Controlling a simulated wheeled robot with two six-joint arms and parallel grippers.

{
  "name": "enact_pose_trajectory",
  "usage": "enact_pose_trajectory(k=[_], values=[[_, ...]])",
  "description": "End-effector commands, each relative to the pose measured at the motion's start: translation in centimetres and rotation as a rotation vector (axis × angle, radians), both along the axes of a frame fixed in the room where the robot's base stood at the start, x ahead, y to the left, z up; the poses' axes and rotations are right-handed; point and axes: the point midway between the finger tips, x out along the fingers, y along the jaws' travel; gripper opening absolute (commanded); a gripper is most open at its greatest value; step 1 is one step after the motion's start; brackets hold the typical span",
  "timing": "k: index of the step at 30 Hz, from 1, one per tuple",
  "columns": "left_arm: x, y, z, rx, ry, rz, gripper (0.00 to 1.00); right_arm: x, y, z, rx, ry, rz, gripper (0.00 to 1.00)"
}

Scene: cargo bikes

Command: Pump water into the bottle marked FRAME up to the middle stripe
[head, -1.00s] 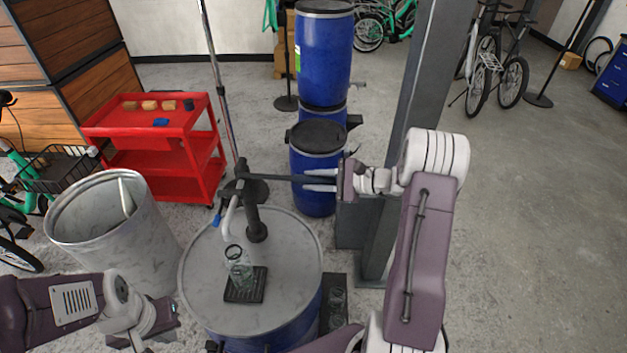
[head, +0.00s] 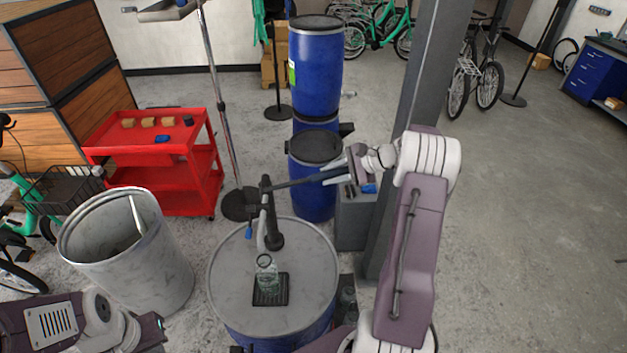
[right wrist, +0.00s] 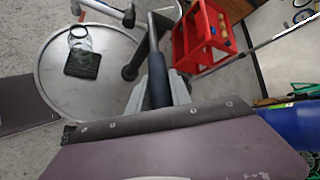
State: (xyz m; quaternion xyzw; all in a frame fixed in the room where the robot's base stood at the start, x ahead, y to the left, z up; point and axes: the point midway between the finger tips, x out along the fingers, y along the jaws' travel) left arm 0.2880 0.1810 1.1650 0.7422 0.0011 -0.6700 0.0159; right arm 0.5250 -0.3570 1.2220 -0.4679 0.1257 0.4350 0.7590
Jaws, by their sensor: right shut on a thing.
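A clear glass bottle (head: 266,277) stands on a black mat (head: 257,300) on top of a blue drum with a grey lid (head: 228,275). The bottle also shows in the right wrist view (right wrist: 79,37). Its label, stripes and water level are too small to tell. A dark hand pump (head: 272,225) rises from the lid, its pale spout above the bottle. My right gripper (head: 335,178) is shut on the outer end of the pump's handle (head: 300,181), which slopes up toward it. My left gripper (head: 150,328) is at the lower left, away from the bottle; its jaws are unclear.
A grey bin (head: 95,232) stands left of the drum, with a red cart (head: 150,150) behind it. Stacked blue barrels (head: 316,75) and a grey post (head: 415,110) stand close behind my right arm. Open floor lies to the right.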

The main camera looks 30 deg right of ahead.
Motion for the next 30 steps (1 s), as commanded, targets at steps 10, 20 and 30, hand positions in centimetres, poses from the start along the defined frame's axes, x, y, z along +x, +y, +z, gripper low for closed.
enact_pose_trajectory(k=[10, 20, 30], values=[[0.0, 0.0, 6.8, 0.0, 0.0, 0.0, 0.0, 1.1, 2.1, 6.4, -0.235, 0.117, 0.012, 0.0], [0.0, 0.0, 10.4, 0.0, 0.0, 0.0, 0.0, 1.9, 3.8, 8.4, -0.375, 0.188, 0.008, 0.0], [0.0, 0.0, 11.2, 0.0, 0.0, 0.0, 0.0, 2.2, 4.2, 8.6, -0.415, 0.208, 0.005, 0.0]])
